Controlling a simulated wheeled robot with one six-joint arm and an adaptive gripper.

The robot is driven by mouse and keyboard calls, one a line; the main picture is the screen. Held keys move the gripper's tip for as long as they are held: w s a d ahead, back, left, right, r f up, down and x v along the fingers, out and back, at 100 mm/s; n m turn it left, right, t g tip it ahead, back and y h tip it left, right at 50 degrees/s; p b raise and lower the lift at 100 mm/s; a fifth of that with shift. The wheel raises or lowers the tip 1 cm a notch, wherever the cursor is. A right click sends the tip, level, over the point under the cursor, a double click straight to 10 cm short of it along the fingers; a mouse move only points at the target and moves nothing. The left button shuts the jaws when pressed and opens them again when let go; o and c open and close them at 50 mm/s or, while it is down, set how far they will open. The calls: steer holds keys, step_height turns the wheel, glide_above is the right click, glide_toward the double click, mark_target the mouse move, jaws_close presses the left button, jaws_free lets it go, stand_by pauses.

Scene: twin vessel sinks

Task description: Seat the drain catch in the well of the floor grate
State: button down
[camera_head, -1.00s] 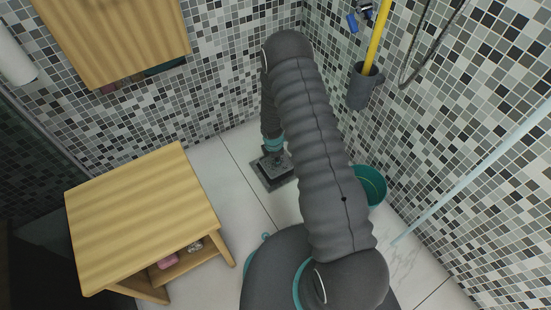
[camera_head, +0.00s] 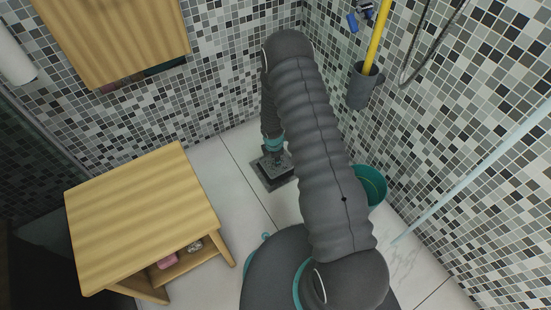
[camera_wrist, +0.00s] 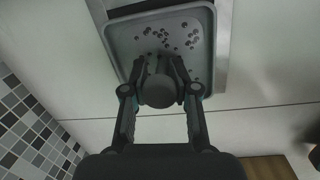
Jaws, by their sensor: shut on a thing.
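The drain catch (camera_wrist: 126,42) is a grey square tray with rounded corners and several small holes. My gripper (camera_wrist: 160,66) is shut on its round central knob (camera_wrist: 158,91) in the wrist view. The floor grate (camera_wrist: 223,42) shows as a paler metal border behind the catch, at its right and top.
A teal bucket (camera_head: 373,186) stands right of my arm. A wooden stool with a shelf (camera_head: 145,215) is at the left. A grey holder with a yellow handle (camera_head: 362,86) hangs on the tiled wall. White floor tiles (camera_head: 235,190) lie clear between the stool and grate.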

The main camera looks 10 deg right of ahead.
mark_target(274, 167)
steer(key=shift+f+b, duration=1.2)
steer(key=shift+f, duration=0.35)
steer(key=c, duration=0.8)
jaws_free()
step_height(274, 167, up, 12)
steer(key=s, duration=0.1)
steer(key=shift+a, duration=0.4)
steer(key=shift+s, duration=0.1)
